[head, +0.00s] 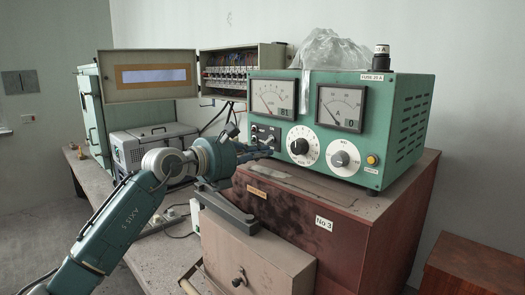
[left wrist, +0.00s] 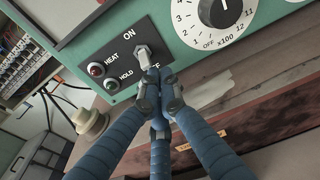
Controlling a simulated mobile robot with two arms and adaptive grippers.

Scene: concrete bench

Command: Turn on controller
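The controller (head: 405,95) is a green box with two meters and two round dials. Its black switch panel (head: 265,133) is at the lower left of the front. In the left wrist view, a metal toggle switch (left wrist: 144,54) sits between the ON and OFF labels; its lever appears to slant down toward OFF. The OFF label is partly covered. My left gripper (head: 267,150) is at the panel's lower edge. Its blue fingers are drawn together in the left wrist view (left wrist: 160,92), with tips just below the lever; I cannot tell if they touch. My right gripper is not seen.
The controller stands on a reddish-brown cabinet (head: 340,222) marked No 3. A red HEAT lamp (left wrist: 96,69) and a HOLD lamp (left wrist: 111,86) are left of the switch. An open fuse box (head: 240,62) and a grey unit (head: 128,150) stand behind my arm.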

